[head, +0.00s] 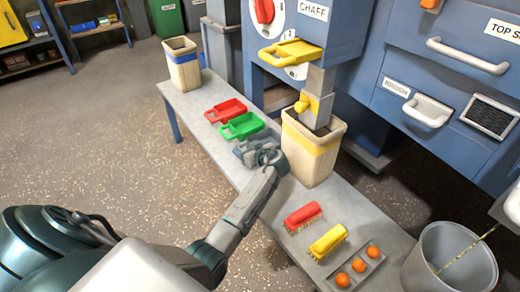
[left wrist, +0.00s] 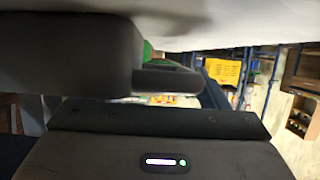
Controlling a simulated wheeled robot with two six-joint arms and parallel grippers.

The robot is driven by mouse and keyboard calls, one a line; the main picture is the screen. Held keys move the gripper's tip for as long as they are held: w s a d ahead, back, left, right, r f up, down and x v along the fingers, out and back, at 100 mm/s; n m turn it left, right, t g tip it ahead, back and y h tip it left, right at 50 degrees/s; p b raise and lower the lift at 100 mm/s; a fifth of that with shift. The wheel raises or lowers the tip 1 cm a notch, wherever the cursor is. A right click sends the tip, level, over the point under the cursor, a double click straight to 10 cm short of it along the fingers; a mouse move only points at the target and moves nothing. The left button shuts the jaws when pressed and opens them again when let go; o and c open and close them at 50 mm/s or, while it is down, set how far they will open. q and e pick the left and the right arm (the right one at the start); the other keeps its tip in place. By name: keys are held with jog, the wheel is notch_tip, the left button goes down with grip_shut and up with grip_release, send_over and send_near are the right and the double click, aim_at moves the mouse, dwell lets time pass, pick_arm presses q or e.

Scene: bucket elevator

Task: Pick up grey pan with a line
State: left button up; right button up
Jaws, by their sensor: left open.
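The grey pan (head: 246,148) lies on the narrow bench in the head view, beside a green pan (head: 241,125) and a red pan (head: 226,111). My left gripper (head: 272,158) is at the near right end of the grey pan and covers part of it. My left gripper is open; I cannot tell whether it touches the pan. No line on the pan can be made out. In the left wrist view, dark shapes fill the foreground, with a bit of green (left wrist: 148,50) behind them.
A cream bin with a yellow band (head: 312,148) stands close right of my left gripper, under a chute. Red (head: 303,218) and yellow (head: 328,242) brushes and a tray of orange balls (head: 358,266) lie nearer. Another cream bin (head: 183,65) stands at the far end.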

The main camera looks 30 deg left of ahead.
pick_arm(q)
jog(key=c, duration=0.9)
jog(key=shift+r, duration=0.1)
